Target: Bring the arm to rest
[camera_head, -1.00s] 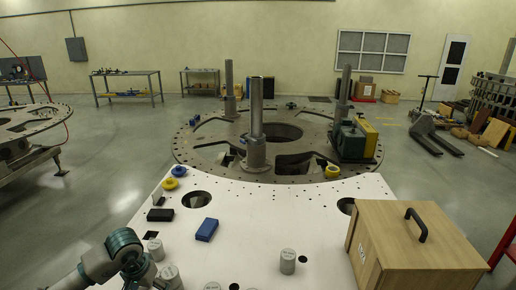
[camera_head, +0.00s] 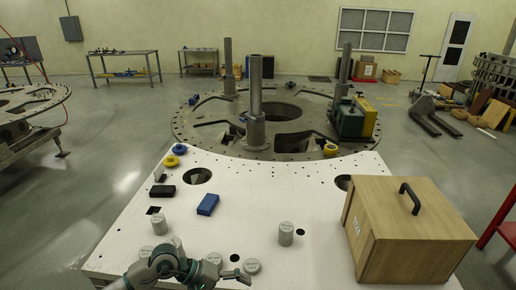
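My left arm comes in at the bottom left, low over the front of the white plate (camera_head: 255,205). Its gripper (camera_head: 236,275) points right, close to a grey cylinder (camera_head: 252,266) at the plate's front. The fingers are small and seen edge-on, so I cannot tell whether they are open or shut. Nothing is clearly seen held in them. My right arm and gripper are not in view.
Grey cylinders (camera_head: 286,233) stand on the plate, several near the arm. A blue block (camera_head: 208,204) and a black block (camera_head: 163,191) lie farther back. A wooden box (camera_head: 405,235) with a black handle stands at the right. The plate's middle is clear.

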